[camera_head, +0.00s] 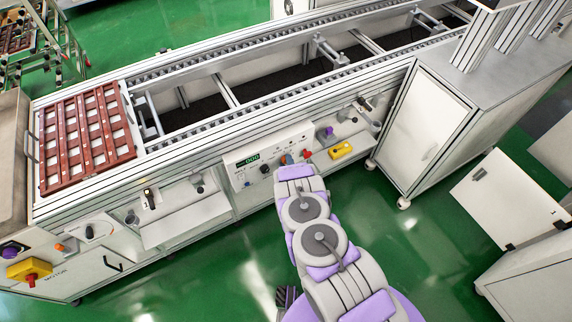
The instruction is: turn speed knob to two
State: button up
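The control panel (243,180) is a pale box on the front side of the conveyor, with a small green-lit display (250,160) that seems to read 000. A small dark knob (265,169) sits below and right of the display. Its pointer and scale marks are too small to read. An orange control (289,158) and a red control (307,154) are at the panel's right. My arm reaches up from the lower right, and its far end, with my gripper (293,167), is at the panel's lower right edge. The fingers are hidden or too small to tell apart.
A brown tray grid (128,150) lies on the conveyor's left end. Yellow switch boxes (341,150) (30,268) are mounted right and far left of the panel. A white cabinet (418,120) stands to the right. Green floor (215,280) is clear in front.

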jog(key=shift+d, duration=0.35)
jog(key=c, duration=0.6)
jog(key=shift+s, duration=0.1)
jog(key=shift+c, duration=0.2)
jog(key=shift+m+p, duration=0.3)
jog(key=shift+p, duration=0.05)
jog(key=shift+d+m+g+y+p, duration=0.1)
jog(key=shift+m+g+y+p, duration=0.6)
jog(key=shift+m+p, duration=0.65)
jog(key=shift+d+m+g+y+p, duration=0.1)
jog(key=shift+m+g+y+p, duration=0.4)
jog(key=shift+m+g+p, duration=0.65)
jog(key=shift+m+t, duration=0.25)
jog(key=shift+m, duration=0.25)
